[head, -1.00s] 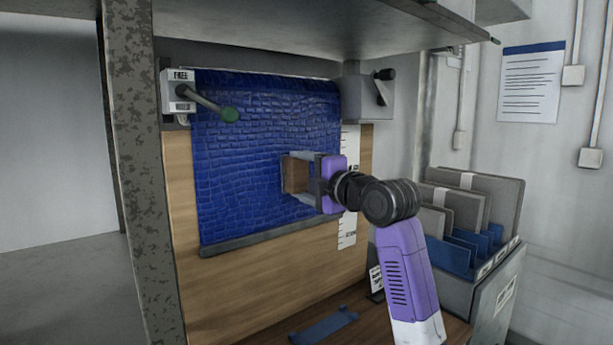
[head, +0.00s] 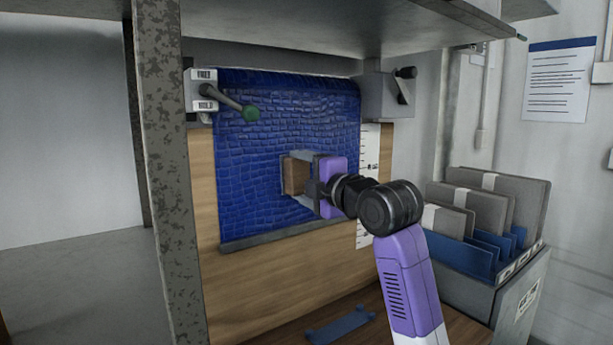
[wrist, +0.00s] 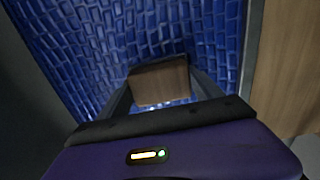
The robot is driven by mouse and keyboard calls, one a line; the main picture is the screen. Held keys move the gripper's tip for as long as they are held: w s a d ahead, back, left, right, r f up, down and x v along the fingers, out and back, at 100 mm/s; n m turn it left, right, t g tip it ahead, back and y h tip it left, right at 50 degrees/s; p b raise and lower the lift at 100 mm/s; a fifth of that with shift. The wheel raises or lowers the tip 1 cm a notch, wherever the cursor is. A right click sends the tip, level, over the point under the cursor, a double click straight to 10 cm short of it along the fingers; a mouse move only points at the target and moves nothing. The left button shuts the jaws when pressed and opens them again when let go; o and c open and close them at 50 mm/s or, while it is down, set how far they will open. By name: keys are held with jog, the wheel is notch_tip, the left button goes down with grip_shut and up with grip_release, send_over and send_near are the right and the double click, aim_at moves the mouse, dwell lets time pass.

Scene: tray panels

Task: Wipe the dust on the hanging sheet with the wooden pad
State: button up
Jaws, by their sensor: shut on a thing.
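The hanging sheet (head: 255,160) is blue with a brick-like texture and hangs in front of a wooden board, with a grey bar along its bottom edge. The wooden pad (head: 297,176) is a brown block held between the fingers of my gripper (head: 299,177), right at the sheet's surface. In the wrist view the pad (wrist: 159,82) sits between both fingers with the blue sheet (wrist: 110,35) behind it. I cannot tell whether the pad touches the sheet. I cannot make out dust on the sheet.
A grey post (head: 165,180) stands left of the sheet, and a shelf (head: 330,32) overhangs it. A green-knobbed lever (head: 232,102) juts out at the sheet's upper left. A file box (head: 490,255) with folders stands at the right. A blue strip (head: 340,327) lies on the wooden surface below.

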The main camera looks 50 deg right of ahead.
jog(key=shift+w+a+p, duration=0.1)
jog(key=shift+w+a, duration=0.15)
jog(key=shift+a, duration=0.75)
jog(key=shift+w+a+p, duration=0.1)
jog(key=shift+w+a, duration=0.15)
jog(key=shift+a, duration=0.8)
jog(key=shift+w+a+p, duration=0.1)
jog(key=shift+w+a, duration=0.15)
jog(key=shift+a, duration=0.75)
jog(key=shift+p+v, duration=0.3)
jog(key=shift+v, duration=2.7)
jog(key=shift+s, duration=0.1)
jog(key=shift+v, duration=1.4)
